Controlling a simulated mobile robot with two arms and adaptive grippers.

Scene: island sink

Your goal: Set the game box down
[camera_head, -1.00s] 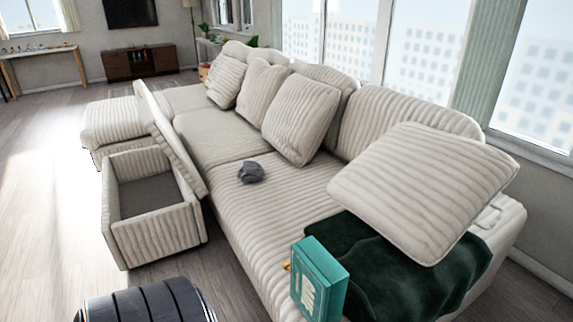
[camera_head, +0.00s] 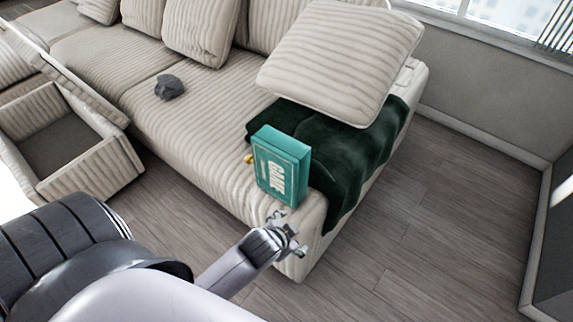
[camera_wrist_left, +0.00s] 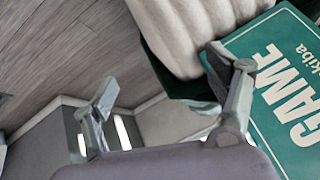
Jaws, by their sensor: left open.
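The teal game box (camera_head: 281,166) stands upright, slightly tilted, at the near end of the sofa, with its "GAME" lettering facing me. In the left wrist view the box (camera_wrist_left: 285,75) fills the right side. My left gripper (camera_head: 284,228) is open, just below and in front of the box in the head view. In the wrist view the gripper (camera_wrist_left: 162,82) has its fingers spread, with one finger beside the box edge; I cannot tell whether it touches. Nothing is between the fingers. My right gripper is not in view.
A dark green blanket (camera_head: 345,160) drapes over the sofa end behind the box, with a large cushion (camera_head: 340,60) above it. A small yellow thing (camera_head: 249,159) shows beside the box. A grey item (camera_head: 169,87) lies on the seat. The floor (camera_head: 420,240) at right is clear.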

